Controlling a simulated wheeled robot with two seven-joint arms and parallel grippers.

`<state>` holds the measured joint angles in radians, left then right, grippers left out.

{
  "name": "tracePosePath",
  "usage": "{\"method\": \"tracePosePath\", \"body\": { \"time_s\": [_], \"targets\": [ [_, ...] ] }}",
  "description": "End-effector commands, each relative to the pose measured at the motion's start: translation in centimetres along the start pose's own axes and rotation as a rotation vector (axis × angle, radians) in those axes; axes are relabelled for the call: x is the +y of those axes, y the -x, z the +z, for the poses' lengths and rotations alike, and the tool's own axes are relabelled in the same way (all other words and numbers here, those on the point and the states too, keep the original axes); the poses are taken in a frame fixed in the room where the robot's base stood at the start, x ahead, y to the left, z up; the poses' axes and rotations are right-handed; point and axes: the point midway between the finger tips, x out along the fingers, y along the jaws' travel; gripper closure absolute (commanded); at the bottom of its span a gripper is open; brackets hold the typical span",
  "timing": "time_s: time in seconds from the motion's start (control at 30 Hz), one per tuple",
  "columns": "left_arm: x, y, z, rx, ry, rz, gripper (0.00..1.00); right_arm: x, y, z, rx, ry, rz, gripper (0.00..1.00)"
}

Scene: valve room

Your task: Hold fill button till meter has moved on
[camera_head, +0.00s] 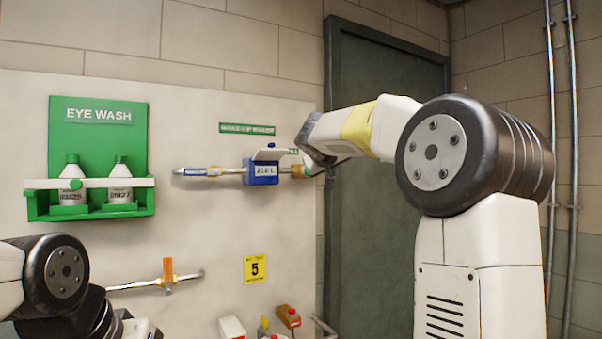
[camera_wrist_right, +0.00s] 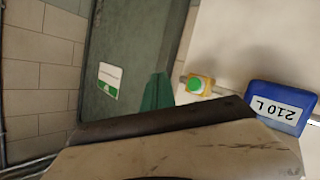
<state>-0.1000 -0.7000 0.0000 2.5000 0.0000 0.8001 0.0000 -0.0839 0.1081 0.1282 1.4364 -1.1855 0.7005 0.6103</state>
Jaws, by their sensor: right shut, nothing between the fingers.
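The meter is a blue box (camera_head: 262,171) on the upper wall pipe, with its lid raised in the head view. Its label reads 210 L, upside down in the right wrist view (camera_wrist_right: 275,108). Just right of it on the pipe is a small yellow box (camera_head: 297,171) with a round green button, the likely fill button (camera_wrist_right: 195,84). The button face shows uncovered in the right wrist view. My right gripper (camera_head: 314,164) is shut and empty, close to the right side of the yellow box; its fingertips are hard to make out. My left gripper is out of view.
A green eye wash station (camera_head: 99,130) with two bottles hangs at left. A lower pipe (camera_head: 130,285) carries an orange handle (camera_head: 168,270). A dark green door (camera_head: 385,75) stands behind my right arm. Several small items sit at the bottom, below a yellow sign (camera_head: 255,268).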

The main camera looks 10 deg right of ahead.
Motion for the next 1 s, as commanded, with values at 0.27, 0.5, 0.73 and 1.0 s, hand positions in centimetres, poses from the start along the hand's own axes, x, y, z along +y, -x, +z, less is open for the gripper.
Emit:
{"method": "tracePosePath", "body": {
  "time_s": [0.27, 0.5, 0.73, 1.0],
  "targets": [
    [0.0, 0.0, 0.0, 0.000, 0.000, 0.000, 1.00, -0.2, -0.2, -0.1, -0.001, 0.000, -0.001, 1.00],
    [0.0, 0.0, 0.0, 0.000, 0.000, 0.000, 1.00, -1.5, -2.0, -1.3, -0.001, 0.000, -0.003, 1.00],
    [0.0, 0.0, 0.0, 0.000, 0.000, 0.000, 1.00, -3.2, -4.3, -3.0, -0.001, 0.000, -0.003, 1.00],
    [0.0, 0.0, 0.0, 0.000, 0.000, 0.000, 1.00, -4.3, -5.9, -4.2, -0.001, -0.001, -0.002, 1.00]
  ]
}}
